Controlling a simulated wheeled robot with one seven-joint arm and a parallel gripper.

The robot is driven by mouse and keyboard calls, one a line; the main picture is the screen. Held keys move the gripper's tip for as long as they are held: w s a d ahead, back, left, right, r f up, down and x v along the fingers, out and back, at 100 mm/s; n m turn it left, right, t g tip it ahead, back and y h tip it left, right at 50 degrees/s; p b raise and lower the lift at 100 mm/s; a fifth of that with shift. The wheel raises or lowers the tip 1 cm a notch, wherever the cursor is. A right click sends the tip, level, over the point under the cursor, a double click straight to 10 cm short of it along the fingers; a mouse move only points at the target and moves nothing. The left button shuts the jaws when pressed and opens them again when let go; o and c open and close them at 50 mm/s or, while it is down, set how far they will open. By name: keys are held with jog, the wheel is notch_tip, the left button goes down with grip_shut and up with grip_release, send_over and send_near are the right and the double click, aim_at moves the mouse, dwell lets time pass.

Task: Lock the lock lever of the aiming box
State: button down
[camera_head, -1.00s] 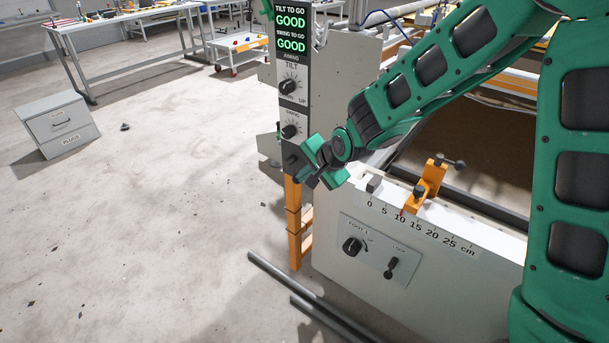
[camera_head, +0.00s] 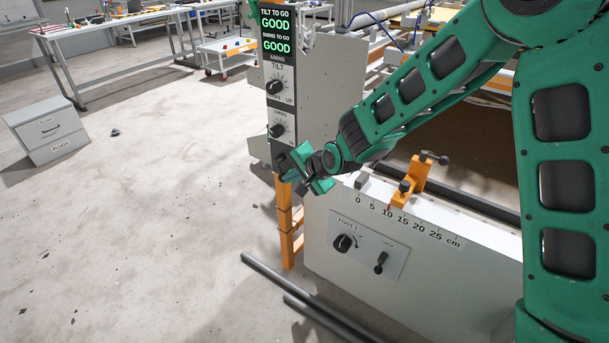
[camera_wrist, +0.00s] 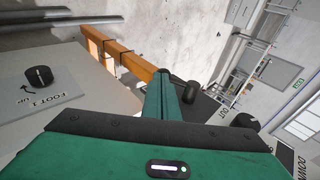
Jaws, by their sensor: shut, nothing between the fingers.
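The aiming box (camera_head: 280,104) is the tall dark panel with the TILT knob (camera_head: 275,87) and SWING knob (camera_head: 277,131). Its display reads GOOD for both tilt and swing. My gripper (camera_head: 296,176) is shut and empty at the lower end of this box, just below the SWING knob. I cannot make out the lock lever in the head view, where my gripper covers that area. In the wrist view my closed green fingers (camera_wrist: 168,97) point at the box's side. A dark cylindrical knob (camera_wrist: 190,91) is close beside their tips; I cannot tell whether it is the lever.
A white housing (camera_head: 440,270) with a FOOT knob (camera_head: 343,243) and a lever marked LOCK (camera_head: 380,262) stands right of my gripper. An orange clamp (camera_head: 410,184) sits on its ruler. Metal bars (camera_head: 300,300) lie on the floor.

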jog(key=shift+w+a+f, duration=0.2)
jog(key=shift+w+f, duration=0.05)
jog(key=shift+f, duration=0.4)
jog(key=shift+w+a+f, duration=0.2)
jog(key=shift+w+f, duration=0.05)
jog(key=shift+f, duration=0.4)
jog(key=s+d+r, duration=0.3)
jog(key=s+d, duration=0.6)
jog(key=d, duration=0.1)
jog(key=s+d+r+n+g+h, duration=0.1)
jog(key=s+d+r+h, duration=0.3)
jog(key=d, duration=1.1)
jog(key=s+d+r+g+h, duration=0.25)
jog(key=s+d, duration=0.25)
jog(key=d, duration=1)
jog(key=s+d+r+g, duration=0.1)
jog(key=s+d, duration=0.4)
jog(key=s, duration=0.6)
jog(key=s+d+r+g, duration=0.2)
jog(key=s+d+r, duration=0.1)
jog(key=s, duration=0.8)
jog(key=shift+d+r, duration=0.3)
jog(key=shift+d, duration=0.55)
